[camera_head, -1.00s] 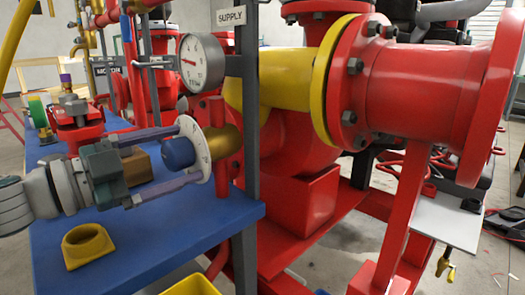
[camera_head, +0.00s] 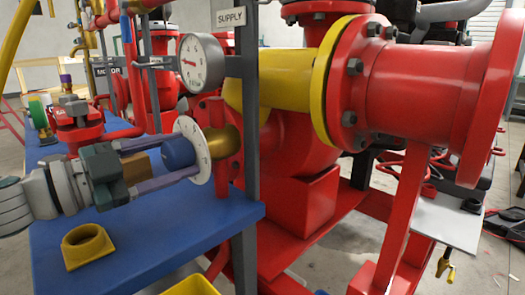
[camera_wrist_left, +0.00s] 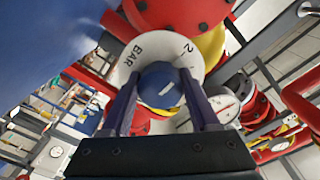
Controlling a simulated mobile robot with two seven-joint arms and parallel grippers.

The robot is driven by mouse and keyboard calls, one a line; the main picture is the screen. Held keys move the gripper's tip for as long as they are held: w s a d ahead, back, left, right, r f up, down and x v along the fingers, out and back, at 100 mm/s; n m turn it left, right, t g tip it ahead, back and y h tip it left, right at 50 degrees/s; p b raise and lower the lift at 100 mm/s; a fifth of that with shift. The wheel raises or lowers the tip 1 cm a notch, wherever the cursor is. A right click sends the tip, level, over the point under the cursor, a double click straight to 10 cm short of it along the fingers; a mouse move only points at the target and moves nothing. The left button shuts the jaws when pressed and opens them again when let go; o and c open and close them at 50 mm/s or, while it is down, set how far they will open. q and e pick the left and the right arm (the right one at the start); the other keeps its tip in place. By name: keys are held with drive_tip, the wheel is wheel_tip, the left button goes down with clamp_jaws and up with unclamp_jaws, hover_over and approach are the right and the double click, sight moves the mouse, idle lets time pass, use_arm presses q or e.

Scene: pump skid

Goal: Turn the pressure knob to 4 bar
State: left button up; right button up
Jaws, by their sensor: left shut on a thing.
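The blue pressure knob (camera_head: 179,153) sits in front of a white round dial plate (camera_head: 198,139) on a brass fitting, above the blue bench. My left gripper (camera_head: 183,156) has one finger above and one below the knob and is shut on it. In the left wrist view the knob (camera_wrist_left: 160,84) lies between the two fingers and shows a short white mark on its face. The dial plate there (camera_wrist_left: 181,45) shows "BAR" and a "2"; its other markings are hidden or too small. A round gauge (camera_head: 201,61) stands above the knob. My right gripper is out of view.
A yellow ring-shaped part (camera_head: 87,246) lies on the blue bench (camera_head: 140,236) below my left gripper. A grey post (camera_head: 243,130) with a "SUPPLY" sign (camera_head: 230,17) stands just right of the dial. Large red pump piping (camera_head: 415,95) fills the right.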

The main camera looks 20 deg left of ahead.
use_arm(q)
drive_tip(key=shift+m, duration=0.3)
drive_tip(key=m, duration=0.5)
drive_tip(key=shift+r, duration=0.1)
drive_tip(key=m+b, duration=0.1)
drive_tip(key=m, duration=0.4)
drive_tip(key=shift+r+m, duration=0.1)
drive_tip(key=shift+m, duration=0.3)
drive_tip(key=o, duration=1.4)
drive_tip(key=shift+c, duration=0.2)
drive_tip(key=shift+s+a, duration=0.1)
drive_tip(key=v, duration=0.9)
drive_tip(key=shift+s+r, duration=0.25)
drive_tip(key=shift+s, duration=0.1)
